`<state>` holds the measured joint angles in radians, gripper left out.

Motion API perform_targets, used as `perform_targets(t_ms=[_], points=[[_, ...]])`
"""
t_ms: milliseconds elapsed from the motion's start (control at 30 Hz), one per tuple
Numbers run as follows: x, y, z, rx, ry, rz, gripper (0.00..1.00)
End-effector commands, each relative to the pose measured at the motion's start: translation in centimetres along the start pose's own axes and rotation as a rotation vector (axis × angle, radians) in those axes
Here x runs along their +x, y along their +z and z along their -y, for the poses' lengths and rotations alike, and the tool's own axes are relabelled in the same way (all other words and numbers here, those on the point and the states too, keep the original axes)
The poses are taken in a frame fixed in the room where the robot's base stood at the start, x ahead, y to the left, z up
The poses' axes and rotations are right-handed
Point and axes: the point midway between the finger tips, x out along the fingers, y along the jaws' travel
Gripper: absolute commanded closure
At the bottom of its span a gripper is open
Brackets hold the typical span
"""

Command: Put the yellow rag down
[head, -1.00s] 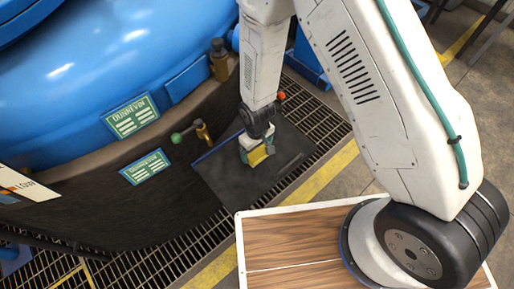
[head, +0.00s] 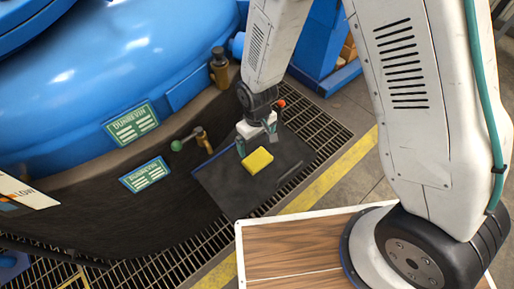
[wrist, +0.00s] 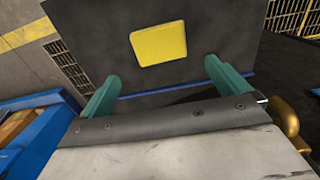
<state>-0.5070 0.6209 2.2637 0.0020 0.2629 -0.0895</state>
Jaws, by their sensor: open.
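The yellow rag (head: 257,160) is a small folded block lying on the dark mat (head: 228,193) over the floor grating. In the wrist view the yellow rag (wrist: 159,46) lies flat on the dark mat (wrist: 220,30), ahead of the fingertips. My gripper (head: 257,142) is open and empty, just behind the rag. Its two green fingers are spread wide in the wrist view, where my gripper (wrist: 157,80) has clear space between the tips. The rag appears apart from both fingers.
A blue furnace vessel (head: 130,60) with green labels stands at the left. A green-knobbed valve (head: 178,146) is close to the mat's left side. A thin dark bar (head: 290,173) lies on the mat's right part. Grating (head: 318,125) and a yellow floor line (head: 335,172) run alongside.

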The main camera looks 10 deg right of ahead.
Motion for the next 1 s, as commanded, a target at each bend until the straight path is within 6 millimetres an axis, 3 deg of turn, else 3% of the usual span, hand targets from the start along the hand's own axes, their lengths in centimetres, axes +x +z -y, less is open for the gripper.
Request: perform_targets(t_ms=[167,467,567,767,1000], points=[[-1.8,0.0,0.0,0.0,0.0,-0.001,0.0],[-2.5,0.0,-0.1,0.004,0.0,-0.001,0.0],[-4.4,0.1,-0.9,0.025,0.001,-0.01,0.0],[-12.9,2.1,-4.4,0.125,0.005,-0.038,0.0],[-23.1,8.1,-7.7,0.267,0.011,-0.064,0.0]])
